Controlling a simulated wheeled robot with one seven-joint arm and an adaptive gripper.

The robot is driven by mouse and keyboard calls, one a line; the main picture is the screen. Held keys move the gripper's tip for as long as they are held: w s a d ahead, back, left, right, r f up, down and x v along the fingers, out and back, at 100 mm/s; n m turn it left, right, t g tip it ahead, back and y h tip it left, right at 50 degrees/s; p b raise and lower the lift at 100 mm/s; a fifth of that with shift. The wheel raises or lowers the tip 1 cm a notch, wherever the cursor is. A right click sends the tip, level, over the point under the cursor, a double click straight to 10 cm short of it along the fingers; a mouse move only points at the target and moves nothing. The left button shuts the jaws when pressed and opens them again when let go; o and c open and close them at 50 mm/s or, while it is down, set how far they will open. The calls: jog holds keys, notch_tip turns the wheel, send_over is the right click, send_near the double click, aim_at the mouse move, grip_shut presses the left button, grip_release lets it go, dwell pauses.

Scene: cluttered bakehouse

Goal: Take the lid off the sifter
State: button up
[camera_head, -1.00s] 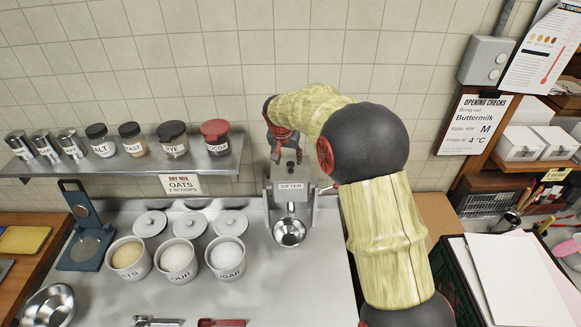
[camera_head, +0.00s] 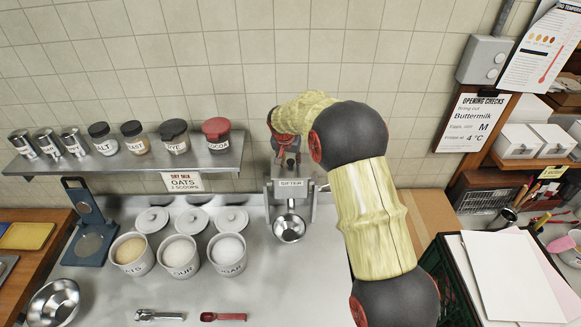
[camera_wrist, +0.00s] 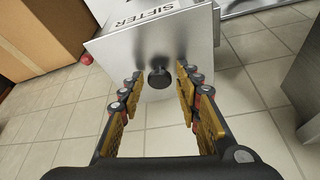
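The sifter (camera_head: 301,204) is a grey metal box with a SIFTER label, standing on the steel counter against the tiled wall. A metal bowl (camera_head: 289,229) is at its front. In the wrist view the lid's dark round knob (camera_wrist: 158,78) stands out from the pale metal top (camera_wrist: 160,45). My gripper (camera_wrist: 159,86) is open, one finger on each side of the knob, with a visible gap on both sides. In the head view my gripper (camera_head: 286,152) is just above the sifter, partly hiding its top.
A shelf (camera_head: 110,172) with several jars is left of the sifter. Several open canisters (camera_head: 180,257) and their loose lids (camera_head: 191,220) are on the counter.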

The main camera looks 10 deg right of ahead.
aim_at(291, 159)
grip_shut()
dwell(0.5)
jog(key=shift+r+b, duration=0.3)
jog(key=shift+r, duration=0.15)
notch_tip(291, 159, up, 2)
jog(key=shift+r+b, duration=0.1)
jog(key=shift+b, duration=0.5)
jog(key=s+a+r+b, duration=0.1)
jog(key=s+a+r, duration=0.2)
jog(key=s+r, duration=0.3)
jog(key=s+a+r+b, duration=0.2)
jog(key=s+a+r, duration=0.1)
jog(key=s+r, duration=0.3)
jog(key=shift+s+a+r, duration=0.15)
jog(key=shift+a+r, duration=0.2)
jog(key=shift+r, duration=0.15)
